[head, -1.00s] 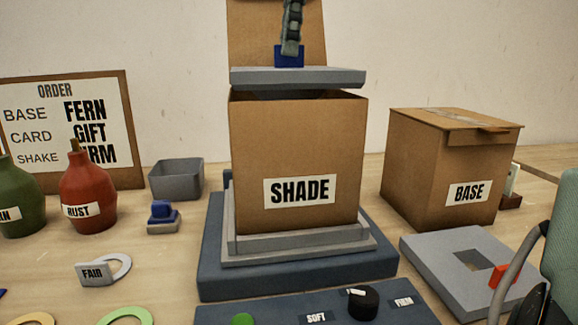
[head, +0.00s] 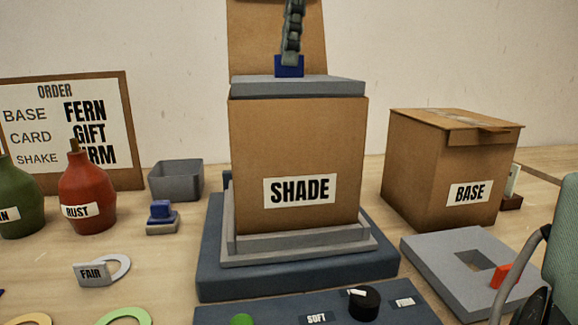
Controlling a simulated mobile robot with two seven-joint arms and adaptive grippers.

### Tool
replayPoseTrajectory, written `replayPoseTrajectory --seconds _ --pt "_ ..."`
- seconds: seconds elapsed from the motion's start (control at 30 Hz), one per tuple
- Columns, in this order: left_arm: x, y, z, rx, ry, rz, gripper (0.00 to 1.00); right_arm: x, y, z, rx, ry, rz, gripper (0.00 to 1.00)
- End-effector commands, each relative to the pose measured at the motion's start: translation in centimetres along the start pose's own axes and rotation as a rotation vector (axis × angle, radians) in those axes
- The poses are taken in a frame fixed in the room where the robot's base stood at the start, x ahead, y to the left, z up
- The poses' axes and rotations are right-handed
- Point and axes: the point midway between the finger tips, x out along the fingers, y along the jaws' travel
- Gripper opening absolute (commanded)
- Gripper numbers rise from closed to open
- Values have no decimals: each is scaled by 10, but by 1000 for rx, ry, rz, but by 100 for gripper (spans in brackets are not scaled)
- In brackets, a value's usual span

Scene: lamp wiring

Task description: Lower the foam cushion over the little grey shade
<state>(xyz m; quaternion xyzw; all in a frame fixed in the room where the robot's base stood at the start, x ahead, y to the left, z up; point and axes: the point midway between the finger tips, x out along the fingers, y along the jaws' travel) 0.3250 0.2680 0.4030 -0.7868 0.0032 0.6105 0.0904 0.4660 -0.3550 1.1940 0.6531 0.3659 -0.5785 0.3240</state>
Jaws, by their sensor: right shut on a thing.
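The grey foam cushion (head: 297,87) is a flat slab with a blue grip block (head: 289,66) on top. It sits level at the mouth of the cardboard box marked SHADE (head: 246,150), its front face just above the box's front edge. My right gripper (head: 291,54) is shut on the blue block from above. The little grey shade is hidden, and the inside of the box cannot be seen. My left gripper is not in view.
The SHADE box stands on a grey tray (head: 250,258) on a dark blue platform (head: 300,283), its flap (head: 255,30) upright behind. A closed BASE box (head: 430,170) and a grey slab with a square hole (head: 430,262) lie right. Vases (head: 88,190) stand left.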

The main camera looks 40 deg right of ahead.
Motion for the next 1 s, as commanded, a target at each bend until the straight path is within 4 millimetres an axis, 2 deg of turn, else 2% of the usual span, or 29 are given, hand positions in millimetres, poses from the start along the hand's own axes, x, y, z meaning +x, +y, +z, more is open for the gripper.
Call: replayPoseTrajectory --seconds 0.53,1.0 --pt "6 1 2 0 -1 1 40 14 0 2 0 0 1 0" --pt "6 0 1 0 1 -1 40 15 0 2 0 0 0 0"
